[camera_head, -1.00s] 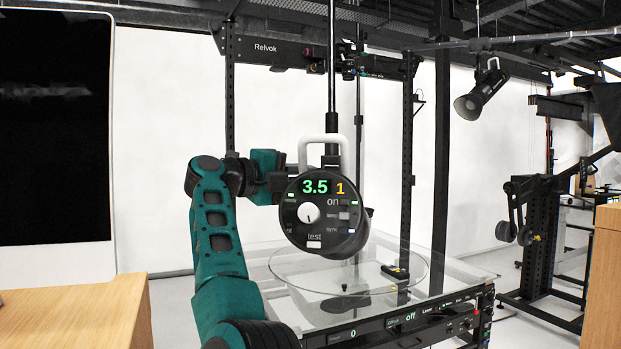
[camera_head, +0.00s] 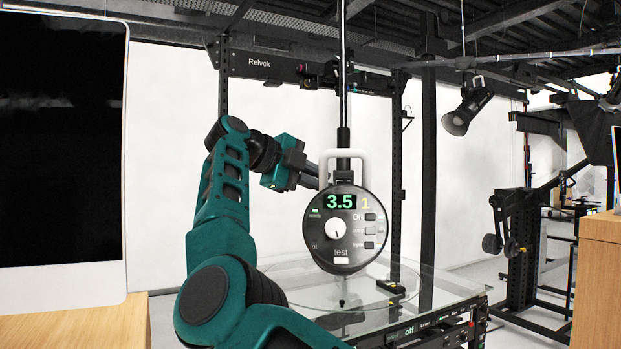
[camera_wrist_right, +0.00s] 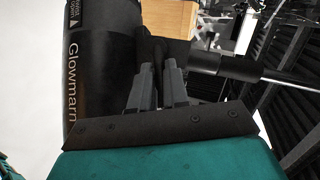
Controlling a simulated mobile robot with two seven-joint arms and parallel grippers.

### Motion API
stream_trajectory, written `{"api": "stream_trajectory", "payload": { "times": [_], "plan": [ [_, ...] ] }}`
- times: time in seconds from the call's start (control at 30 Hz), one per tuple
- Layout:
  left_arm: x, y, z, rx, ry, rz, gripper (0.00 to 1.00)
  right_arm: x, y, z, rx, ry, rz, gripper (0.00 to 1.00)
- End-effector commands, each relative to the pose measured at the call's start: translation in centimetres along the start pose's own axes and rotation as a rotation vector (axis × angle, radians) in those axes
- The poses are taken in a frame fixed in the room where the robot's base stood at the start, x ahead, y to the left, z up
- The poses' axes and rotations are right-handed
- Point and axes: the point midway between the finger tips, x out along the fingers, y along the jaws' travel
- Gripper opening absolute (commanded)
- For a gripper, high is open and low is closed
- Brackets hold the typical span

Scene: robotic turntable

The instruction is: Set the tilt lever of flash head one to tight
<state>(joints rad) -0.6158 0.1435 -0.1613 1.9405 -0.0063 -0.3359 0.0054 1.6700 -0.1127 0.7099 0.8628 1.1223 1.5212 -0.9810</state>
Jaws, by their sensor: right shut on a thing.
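Flash head one (camera_head: 343,248) hangs from a vertical pole, its round black rear panel facing me with "3.5" and "1" lit. My right gripper (camera_head: 312,176) is at the upper left side of the flash head, beside the white handle (camera_head: 345,155). In the right wrist view, the gripper fingers (camera_wrist_right: 157,72) are close together on a dark part, apparently the tilt lever (camera_wrist_right: 152,47), between the flash body (camera_wrist_right: 100,70) and the black pole fitting (camera_wrist_right: 225,66). The lever's setting cannot be read. My left gripper is not in view.
A glass turntable (camera_head: 300,290) stands below the flash head, with a small black and yellow item (camera_head: 391,288) on it. A large screen (camera_head: 62,150) stands at left. Another lamp (camera_head: 467,108) hangs at right. A wooden cabinet (camera_head: 600,280) is at the right edge.

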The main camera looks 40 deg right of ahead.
Motion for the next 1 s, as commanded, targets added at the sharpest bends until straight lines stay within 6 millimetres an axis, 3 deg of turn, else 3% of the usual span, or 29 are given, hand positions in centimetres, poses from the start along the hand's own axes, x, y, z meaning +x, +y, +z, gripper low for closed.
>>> {"api": "stream_trajectory", "payload": {
  "times": [0.47, 0.5, 0.6, 0.87, 1.0],
  "plan": [
    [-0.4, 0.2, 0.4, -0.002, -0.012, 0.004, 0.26, 0.0, 0.0, 0.0, -0.011, -0.003, 0.011, 0.0],
    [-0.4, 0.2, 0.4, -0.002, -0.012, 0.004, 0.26, 0.0, 0.0, 0.0, -0.011, -0.003, 0.011, 0.17],
    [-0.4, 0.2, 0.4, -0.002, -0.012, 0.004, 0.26, 0.0, 0.0, -0.1, -0.01, -0.002, 0.01, 0.26],
    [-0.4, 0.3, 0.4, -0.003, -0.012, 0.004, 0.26, -0.1, 0.0, -0.1, -0.01, -0.002, 0.009, 0.26],
    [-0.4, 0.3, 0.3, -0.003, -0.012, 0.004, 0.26, -1.4, -0.1, 0.0, -0.012, -0.004, 0.008, 0.26]
  ]
}}
